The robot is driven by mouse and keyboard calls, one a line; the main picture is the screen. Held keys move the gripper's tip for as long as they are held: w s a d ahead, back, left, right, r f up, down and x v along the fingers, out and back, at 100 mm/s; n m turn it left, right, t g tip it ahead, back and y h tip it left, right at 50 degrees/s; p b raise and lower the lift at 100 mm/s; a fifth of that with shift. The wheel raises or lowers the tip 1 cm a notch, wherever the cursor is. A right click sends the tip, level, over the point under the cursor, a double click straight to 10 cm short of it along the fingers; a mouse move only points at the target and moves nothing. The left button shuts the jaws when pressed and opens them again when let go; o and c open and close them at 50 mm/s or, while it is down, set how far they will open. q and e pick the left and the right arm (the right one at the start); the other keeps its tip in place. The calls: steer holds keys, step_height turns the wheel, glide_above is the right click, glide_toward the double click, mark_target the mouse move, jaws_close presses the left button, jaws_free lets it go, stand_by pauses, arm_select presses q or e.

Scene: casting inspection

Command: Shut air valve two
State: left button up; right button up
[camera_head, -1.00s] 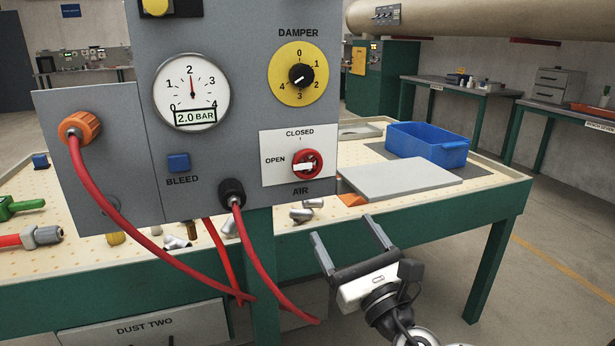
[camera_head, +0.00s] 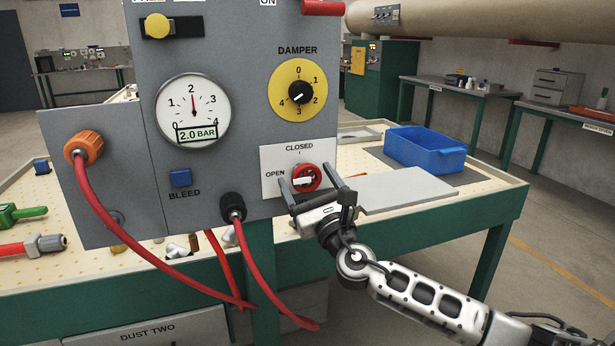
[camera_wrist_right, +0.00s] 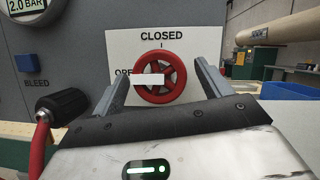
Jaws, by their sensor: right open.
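The air valve is a red wheel (camera_head: 306,178) with a white pointer, on a white plate (camera_head: 268,160) marked OPEN and CLOSED. Its pointer lies toward the OPEN side. It also shows in the right wrist view as a red handwheel (camera_wrist_right: 160,79), with the pointer to the left. My right gripper (camera_head: 308,184) is open in front of the plate. In the right wrist view its fingers (camera_wrist_right: 162,85) stand to the left and right of the wheel; I cannot tell whether they touch it. My left gripper is not in view.
The grey panel carries a gauge (camera_head: 194,112) reading 2.0 BAR, a yellow DAMPER dial (camera_head: 298,91), and a blue BLEED button (camera_head: 180,178). A red hose (camera_head: 262,270) hangs from a black fitting (camera_head: 232,206) left of the gripper. A blue bin (camera_head: 425,150) stands at right.

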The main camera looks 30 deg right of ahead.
steer(key=shift+w, duration=0.25)
steer(key=c, duration=1)
